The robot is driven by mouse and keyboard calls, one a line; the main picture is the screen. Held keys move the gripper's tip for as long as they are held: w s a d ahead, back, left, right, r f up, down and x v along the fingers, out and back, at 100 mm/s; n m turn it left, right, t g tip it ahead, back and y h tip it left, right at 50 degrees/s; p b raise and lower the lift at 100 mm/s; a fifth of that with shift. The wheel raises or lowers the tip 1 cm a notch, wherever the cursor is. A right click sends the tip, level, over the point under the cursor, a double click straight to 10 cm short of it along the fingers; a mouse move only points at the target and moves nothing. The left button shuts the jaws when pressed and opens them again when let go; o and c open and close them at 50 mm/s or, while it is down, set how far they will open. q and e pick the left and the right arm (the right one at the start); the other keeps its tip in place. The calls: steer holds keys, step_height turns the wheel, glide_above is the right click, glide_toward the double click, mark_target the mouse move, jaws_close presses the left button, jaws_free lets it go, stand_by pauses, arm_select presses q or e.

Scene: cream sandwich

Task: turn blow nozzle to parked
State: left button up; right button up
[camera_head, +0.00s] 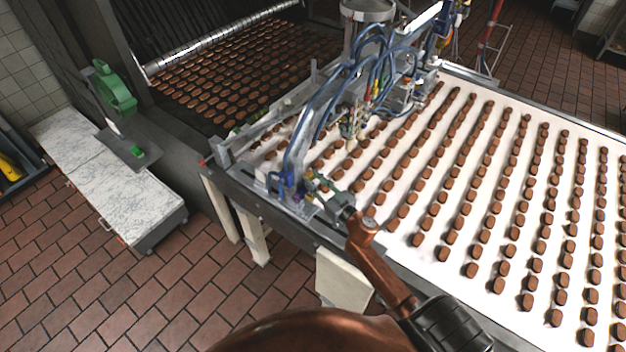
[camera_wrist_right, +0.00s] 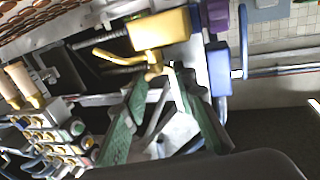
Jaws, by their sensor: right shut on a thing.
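My right gripper (camera_head: 322,188) reaches the near left corner of the machine on the conveyor. In the wrist view its green fingers (camera_wrist_right: 157,78) are shut on a small yellow stem under a yellow block (camera_wrist_right: 160,28). A bent yellow lever (camera_wrist_right: 118,56) sticks out to the left of the stem. I take this yellow part to be the blow nozzle, but its label or marks cannot be read. In the head view the gripper and the blue fittings hide most of it. My left gripper is not in view.
Blue hoses (camera_head: 300,140) arch close over the gripper. The white conveyor (camera_head: 455,200) carries rows of brown biscuits. A marble counter (camera_head: 130,200) with a green device (camera_head: 115,88) stands at the left. In the wrist view, a blue block (camera_wrist_right: 217,68) sits right of the yellow one.

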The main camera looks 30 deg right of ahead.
steer(key=shift+d+n+y+p, duration=0.2)
steer(key=shift+n+y+p, duration=0.2)
steer(key=shift+n+y, duration=0.6)
steer(key=shift+d+n+g+y, duration=0.1)
steer(key=shift+n+g+y, duration=0.5)
steer(key=shift+y, duration=0.8)
steer(key=o, duration=1.1)
steer(key=shift+s+d, duration=0.15)
steer(key=v, duration=1.1)
steer(key=shift+s+d, duration=0.15)
steer(key=shift+s, duration=0.1)
